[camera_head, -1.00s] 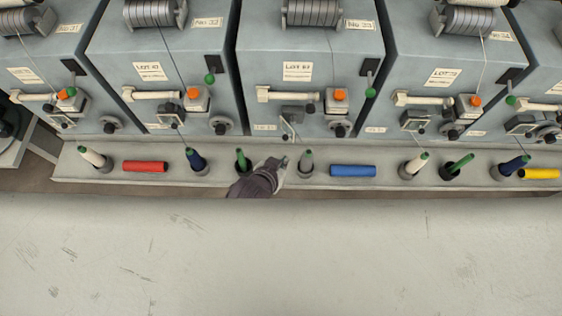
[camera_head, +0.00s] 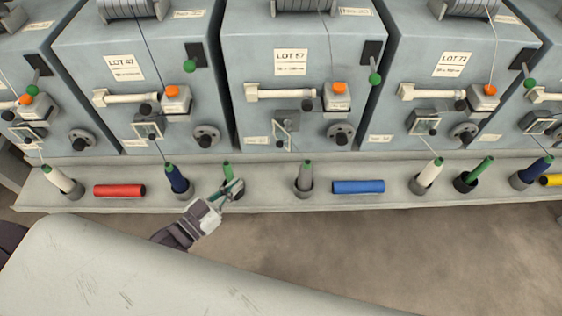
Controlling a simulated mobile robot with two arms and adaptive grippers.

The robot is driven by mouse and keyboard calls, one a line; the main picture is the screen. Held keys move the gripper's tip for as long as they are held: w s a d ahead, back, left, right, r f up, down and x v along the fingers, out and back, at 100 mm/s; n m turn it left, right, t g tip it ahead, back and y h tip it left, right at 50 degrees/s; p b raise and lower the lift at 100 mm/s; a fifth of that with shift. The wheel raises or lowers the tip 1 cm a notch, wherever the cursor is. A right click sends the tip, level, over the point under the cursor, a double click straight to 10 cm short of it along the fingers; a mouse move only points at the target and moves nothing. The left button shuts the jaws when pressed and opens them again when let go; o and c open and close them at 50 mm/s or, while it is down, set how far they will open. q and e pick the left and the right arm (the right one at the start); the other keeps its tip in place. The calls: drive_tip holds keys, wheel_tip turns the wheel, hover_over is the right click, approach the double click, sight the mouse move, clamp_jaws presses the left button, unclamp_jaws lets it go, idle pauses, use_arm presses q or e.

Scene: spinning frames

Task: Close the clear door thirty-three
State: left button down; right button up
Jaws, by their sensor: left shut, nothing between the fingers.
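The middle grey machine (camera_head: 245,110) carries a LOT 57 label (camera_head: 291,62) and a number tag (camera_head: 355,11) at its top right, too small to read surely. A small framed clear door (camera_head: 281,136) sits low on its front, left of the round knob (camera_head: 341,134). It looks swung out at an angle from its dark housing. My right gripper is not in view.
Neighbouring machines have similar small doors (camera_head: 147,130). Brown floor (camera_head: 400,250) is clear in front.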

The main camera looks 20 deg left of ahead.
use_arm(q)
drive_tip(key=x, duration=0.5)
approach(278, 138)
drive_tip(key=d+r, duration=0.3)
drive_tip(key=d, duration=0.1)
drive_tip(key=shift+w+d+f, duration=0.15)
drive_tip(key=shift+w+f, duration=0.1)
drive_tip(key=shift+w, duration=0.65)
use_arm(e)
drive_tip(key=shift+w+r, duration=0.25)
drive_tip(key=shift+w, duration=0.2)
use_arm(q)
drive_tip(key=shift+p, duration=0.3)
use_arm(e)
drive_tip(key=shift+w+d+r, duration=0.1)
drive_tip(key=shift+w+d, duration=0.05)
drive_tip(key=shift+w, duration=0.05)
